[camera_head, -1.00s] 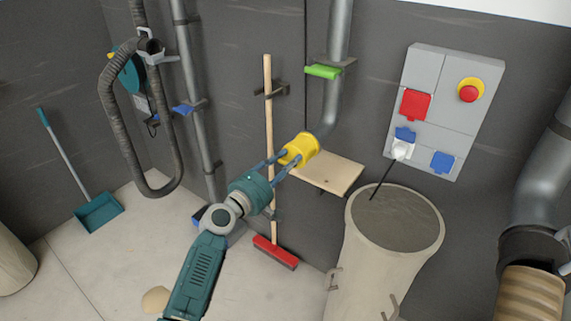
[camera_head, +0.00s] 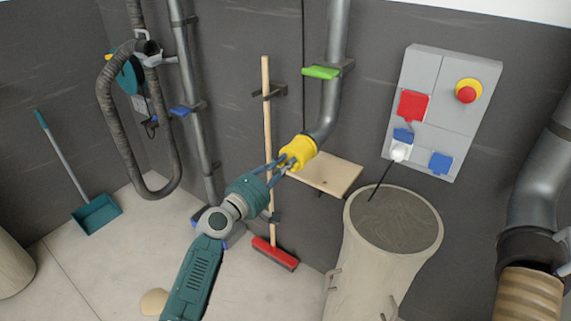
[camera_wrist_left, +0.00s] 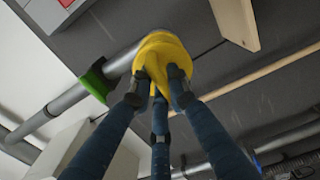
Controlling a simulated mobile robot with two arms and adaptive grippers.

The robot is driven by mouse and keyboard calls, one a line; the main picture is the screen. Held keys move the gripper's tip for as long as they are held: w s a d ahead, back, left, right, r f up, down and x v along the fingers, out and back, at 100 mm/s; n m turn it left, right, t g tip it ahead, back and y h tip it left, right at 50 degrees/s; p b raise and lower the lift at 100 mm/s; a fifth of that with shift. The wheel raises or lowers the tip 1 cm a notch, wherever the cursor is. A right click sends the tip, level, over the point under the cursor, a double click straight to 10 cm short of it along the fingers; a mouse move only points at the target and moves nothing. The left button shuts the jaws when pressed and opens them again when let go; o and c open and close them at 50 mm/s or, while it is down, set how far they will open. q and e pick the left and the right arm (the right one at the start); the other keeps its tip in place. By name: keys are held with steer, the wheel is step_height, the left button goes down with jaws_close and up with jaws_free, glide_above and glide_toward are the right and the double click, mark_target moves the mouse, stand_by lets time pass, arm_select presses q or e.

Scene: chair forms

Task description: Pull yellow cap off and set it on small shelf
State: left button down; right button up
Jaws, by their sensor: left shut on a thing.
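The yellow cap (camera_head: 299,152) is at the open lower end of the grey pipe (camera_head: 331,110) in the head view. My left gripper (camera_head: 290,158) is shut on the cap, its blue fingers on the side away from the pipe. In the left wrist view the fingers close around the yellow cap (camera_wrist_left: 162,58), and the grey pipe (camera_wrist_left: 124,62) runs up to it. I cannot tell whether the cap still touches the pipe end. The small wooden shelf (camera_head: 335,174) is on the wall just right of and below the cap, and its visible top is bare. My right gripper is not in view.
A broom (camera_head: 266,130) stands against the wall just left of the cap. A beige sack (camera_head: 345,265) stands below the shelf. A socket panel (camera_head: 470,130) hangs on the right, with a dark cable running down from it. A green slide gate (camera_head: 321,72) is on the pipe above.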

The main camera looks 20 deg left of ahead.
arm_select(q)
steer(key=v, duration=0.8)
steer(key=shift+s, duration=0.2)
stand_by(1.1)
steer(key=shift+a, duration=0.1)
steer(key=shift+v, duration=2.5)
